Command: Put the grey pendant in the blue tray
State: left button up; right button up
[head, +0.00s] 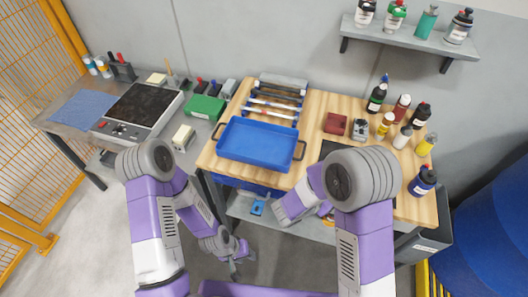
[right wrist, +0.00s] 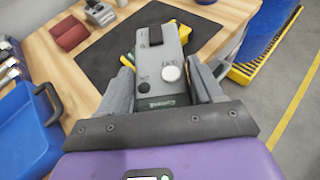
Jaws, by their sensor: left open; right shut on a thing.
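The grey pendant (right wrist: 160,68), a slim box with a white round button, a dark button and a dark clip, sits between the fingers of my right gripper (right wrist: 163,80), which is shut on it. In the head view my right arm hides the pendant and right gripper. The blue tray (head: 258,146) lies empty on the wooden bench, left of my right arm; its edge also shows at the left of the right wrist view (right wrist: 22,135). My left gripper (head: 233,264) is open and empty, low in front of the bench.
A dark mat (right wrist: 120,45) lies on the bench beyond the pendant. A tool rack (head: 275,98) stands behind the tray. A red block (head: 335,124) and several bottles (head: 386,126) stand to the right. A hotplate (head: 140,107) and green box (head: 207,108) are on the left table.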

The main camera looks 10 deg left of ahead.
aim_at(266, 147)
jog(key=z, duration=2.05)
jog(key=k, duration=1.55)
jog(key=u, duration=2.1)
jog(key=i, duration=1)
jog(key=u, duration=0.05)
